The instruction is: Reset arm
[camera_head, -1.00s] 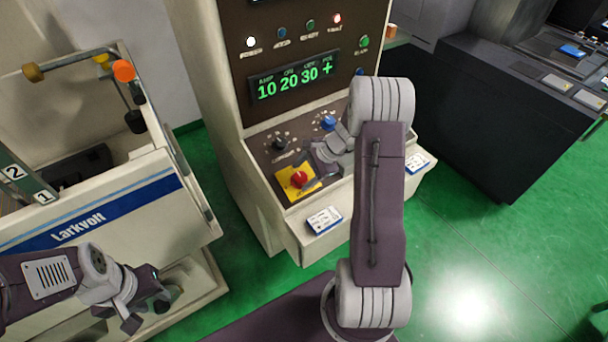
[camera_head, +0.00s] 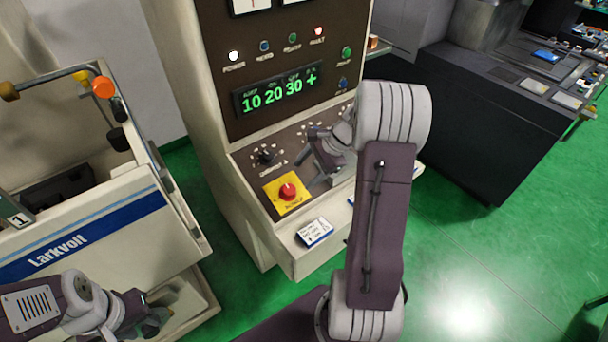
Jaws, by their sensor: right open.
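My right arm reaches across the control cabinet (camera_head: 180,90), and its right gripper (camera_head: 314,160) is open over the sloping control panel, to the right of the black knob (camera_head: 266,157) and the red button (camera_head: 288,191). The red button sits on a yellow plate. The gripper and arm cover part of the panel behind them. I cannot tell whether the fingers touch it. My left gripper (camera_head: 150,316) is low at the left, in front of the Larkvolt machine (camera_head: 90,235); its fingers are too small and dark to read.
The display (camera_head: 276,92) reads 10 20 30 +, with lit white and red lamps above. White cards (camera_head: 313,232) lie on the cabinet's front ledge. A black cabinet (camera_head: 470,120) stands at right. Green floor (camera_head: 480,250) is clear at right.

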